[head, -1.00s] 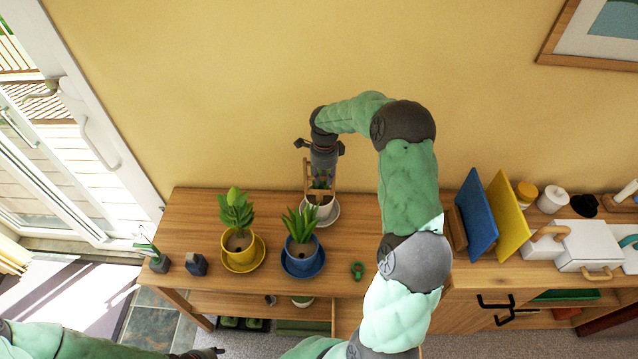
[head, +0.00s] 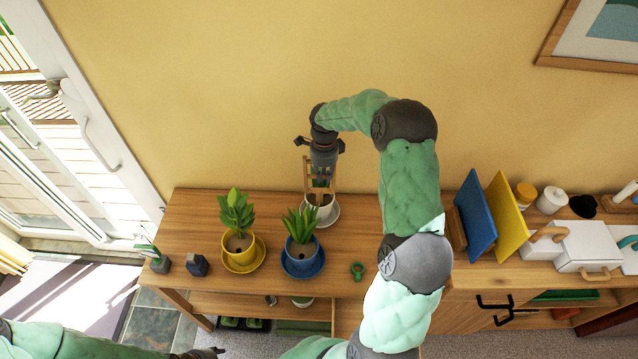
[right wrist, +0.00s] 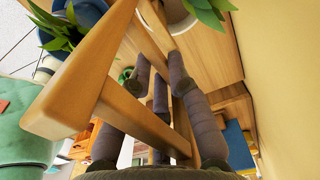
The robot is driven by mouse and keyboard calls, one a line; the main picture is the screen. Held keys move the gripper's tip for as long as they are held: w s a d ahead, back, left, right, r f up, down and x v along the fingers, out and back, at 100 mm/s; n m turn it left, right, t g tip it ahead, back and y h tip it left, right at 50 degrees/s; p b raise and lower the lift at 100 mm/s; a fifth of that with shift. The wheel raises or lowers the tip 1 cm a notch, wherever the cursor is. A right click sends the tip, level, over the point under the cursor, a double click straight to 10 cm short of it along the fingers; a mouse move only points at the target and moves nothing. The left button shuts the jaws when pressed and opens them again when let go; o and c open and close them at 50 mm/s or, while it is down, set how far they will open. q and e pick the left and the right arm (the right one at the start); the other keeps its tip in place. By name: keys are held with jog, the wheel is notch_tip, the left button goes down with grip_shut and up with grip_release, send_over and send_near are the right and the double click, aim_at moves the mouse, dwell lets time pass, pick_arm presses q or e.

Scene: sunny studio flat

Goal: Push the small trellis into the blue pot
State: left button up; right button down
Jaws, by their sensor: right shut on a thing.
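The small wooden trellis (head: 307,178) hangs from my right gripper (head: 322,163), which is shut on it. It appears over the white pot (head: 322,213) at the back of the sideboard; I cannot tell whether its lower ends are inside or clear of that pot. In the right wrist view the trellis bars (right wrist: 70,90) slant large across the left, beside the dark fingers (right wrist: 160,100). The blue pot (head: 302,251) stands in front of the white one, on a blue saucer, holding a spiky green plant (head: 300,224). My left gripper (head: 207,353) barely shows at the bottom edge; its jaws are unclear.
A yellow pot (head: 239,255) with a leafy plant stands left of the blue pot. A green ring-shaped object (head: 358,270) lies to its right. A dark blue block (head: 197,264) sits at the left end. Blue (head: 474,217) and yellow boards stand to the right.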

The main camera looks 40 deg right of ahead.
jog(key=shift+r+p, duration=1.3)
jog(key=shift+r, duration=1.6)
